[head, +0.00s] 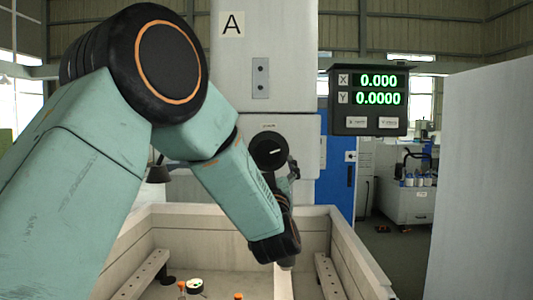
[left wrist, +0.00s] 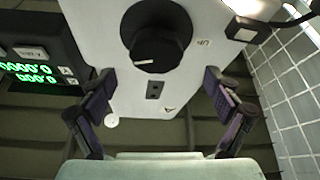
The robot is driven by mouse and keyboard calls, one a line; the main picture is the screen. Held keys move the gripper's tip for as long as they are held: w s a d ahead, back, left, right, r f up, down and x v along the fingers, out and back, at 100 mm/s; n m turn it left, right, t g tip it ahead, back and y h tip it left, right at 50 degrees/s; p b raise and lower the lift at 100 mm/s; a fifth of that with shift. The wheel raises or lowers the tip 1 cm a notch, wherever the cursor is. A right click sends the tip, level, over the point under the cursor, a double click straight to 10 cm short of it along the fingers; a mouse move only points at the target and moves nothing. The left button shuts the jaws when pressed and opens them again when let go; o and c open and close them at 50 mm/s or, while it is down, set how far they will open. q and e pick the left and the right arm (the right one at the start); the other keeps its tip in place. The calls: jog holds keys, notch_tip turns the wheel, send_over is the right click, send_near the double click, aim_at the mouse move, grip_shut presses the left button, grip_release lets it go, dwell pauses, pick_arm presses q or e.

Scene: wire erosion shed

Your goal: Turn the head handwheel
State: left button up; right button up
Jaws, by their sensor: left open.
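The head handwheel (head: 267,150) is a round black knob on the pale front of the machine head, right of centre in the head view. In the left wrist view the handwheel (left wrist: 157,42) is at top centre, a black knob with a white mark on a wider black base. My left gripper (left wrist: 158,76) is open and empty, its two fingers spread wide to either side below the knob in that view, apart from it. In the head view the gripper (head: 292,168) shows small beside the wheel's lower right, partly hidden by my wrist. My right gripper is not in view.
A readout box (head: 368,101) hangs right of the head. Below is an open pale tank (head: 345,250) with rails (head: 146,274) and a small round dial (head: 195,286). A grey panel (head: 487,180) stands at right. A dark lamp (head: 158,174) shows left of the head.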

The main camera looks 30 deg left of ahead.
aim_at(269, 153)
pick_arm(q)
jog(key=shift+w+a+r+p, duration=0.3)
jog(key=shift+w+r+p, duration=0.05)
jog(key=shift+w+r, duration=0.25)
jog(key=shift+w+a+r+p, duration=0.3)
jog(key=shift+w+r+p, duration=0.05)
jog(key=shift+w+r, duration=0.25)
jog(key=w+a, duration=0.2)
jog(key=w, duration=0.1)
jog(key=shift+w+a+f+p, duration=0.1)
jog(key=shift+w+f+p, duration=0.1)
jog(key=shift+p, duration=0.15)
jog(key=shift+a, duration=0.15)
jog(key=shift+s+r, duration=0.2)
jog(key=shift+s, duration=0.05)
jog(key=shift+s+d+r, duration=0.35)
jog(key=shift+s+d, duration=0.05)
jog(key=shift+s, duration=0.1)
jog(key=shift+w, duration=0.1)
jog(key=shift+c, duration=0.5)
jog(key=shift+w+f, duration=0.15)
jog(key=shift+w, duration=0.1)
jog(key=shift+c, duration=0.8)
jog(key=shift+w+a+f, duration=0.3)
jog(key=shift+w+f, duration=0.05)
jog(key=shift+w, duration=0.1)
jog(key=shift+c, duration=1.4)
jog(key=shift+s+r, duration=0.15)
jog(key=c, duration=0.6)
